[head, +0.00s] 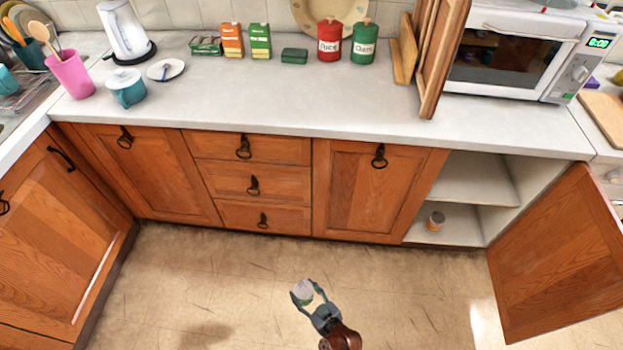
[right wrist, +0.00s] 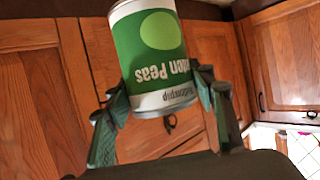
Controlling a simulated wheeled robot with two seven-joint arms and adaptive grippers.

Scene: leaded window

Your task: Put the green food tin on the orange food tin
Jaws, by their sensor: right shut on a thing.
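My right gripper (head: 307,293) is shut on the green food tin (head: 301,291), held over the floor in front of the cabinets. In the right wrist view the tin (right wrist: 157,55) has a green and white "Garden Peas" label, printed upside down in that picture, and sits between both fingers. The orange food tin (head: 435,221) stands upright on the lower shelf (head: 455,233) of the open cabinet, apart from my gripper and to its upper right. My left gripper is not in view.
The open cabinet door (head: 560,255) swings out at the right. The upper shelf (head: 470,180) is above the orange tin. A closed cabinet door (head: 375,190) borders the opening on the left. The worktop (head: 270,105) holds canisters, boxes and a microwave (head: 515,50). The floor is clear.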

